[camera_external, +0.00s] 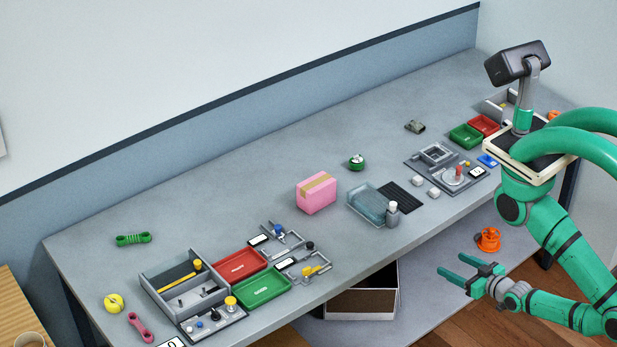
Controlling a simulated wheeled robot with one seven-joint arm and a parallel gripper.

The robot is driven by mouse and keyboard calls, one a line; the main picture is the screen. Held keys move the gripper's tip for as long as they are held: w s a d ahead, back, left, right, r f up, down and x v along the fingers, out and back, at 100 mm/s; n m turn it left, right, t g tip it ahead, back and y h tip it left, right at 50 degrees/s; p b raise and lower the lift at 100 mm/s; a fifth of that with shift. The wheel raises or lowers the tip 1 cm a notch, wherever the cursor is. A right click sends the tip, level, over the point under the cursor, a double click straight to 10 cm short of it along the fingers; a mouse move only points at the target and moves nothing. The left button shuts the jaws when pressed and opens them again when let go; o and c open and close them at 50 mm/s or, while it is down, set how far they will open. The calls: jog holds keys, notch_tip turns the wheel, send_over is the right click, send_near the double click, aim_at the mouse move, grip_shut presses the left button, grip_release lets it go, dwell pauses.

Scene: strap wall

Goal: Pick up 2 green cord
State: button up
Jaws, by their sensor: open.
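A green cord bundle (133,239), wound narrow in the middle with wider ends, lies on the grey bench (215,195) toward the far left. A second green cord cannot be made out for certain. A small round green item (357,163) with a whitish top sits near the bench's middle, but I cannot tell what it is. My gripper (453,264) is open and empty, with its green fingers pointing left. It is in front of the bench's front edge at the right, far from the green cord bundle.
A pink box (316,193) stands mid-bench. A grey organiser (168,274), red tray (239,263) and green tray (262,287) sit at the front left. A yellow ball (114,303) and pink cord-like bundle (140,328) lie near the left end. Bench around the green bundle is clear.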

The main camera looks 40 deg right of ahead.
jog(key=w+d+r+n+t+h, duration=0.1)
jog(key=w+r+t, duration=0.1)
jog(key=w+r, duration=0.45)
jog(key=w+d+r+n+t+h, duration=0.1)
jog(key=w+r+n+t+h, duration=0.15)
jog(key=w, duration=0.75)
jog(key=w+d+r+n+t+h, duration=0.1)
jog(key=w+r, duration=0.4)
jog(key=w, duration=0.3)
jog(key=w+d+f+m+g, duration=0.1)
jog(key=w+d+m, duration=0.35)
jog(key=w, duration=0.25)
jog(key=g+y, duration=0.6)
send_near(360, 161)
jog(key=shift+w+d+r+n+t, duration=0.15)
jog(key=shift+d+r+n+t, duration=0.15)
jog(key=shift+r, duration=0.25)
jog(key=shift+f+n+g+y, duration=0.35)
jog(key=shift+f+n+g, duration=0.1)
jog(key=shift+n+g, duration=0.15)
jog(key=shift+w+a+f, duration=0.1)
jog(key=shift+w+f, duration=0.05)
jog(key=shift+w, duration=0.2)
jog(key=x, duration=1)
jog(key=shift+w, duration=0.1)
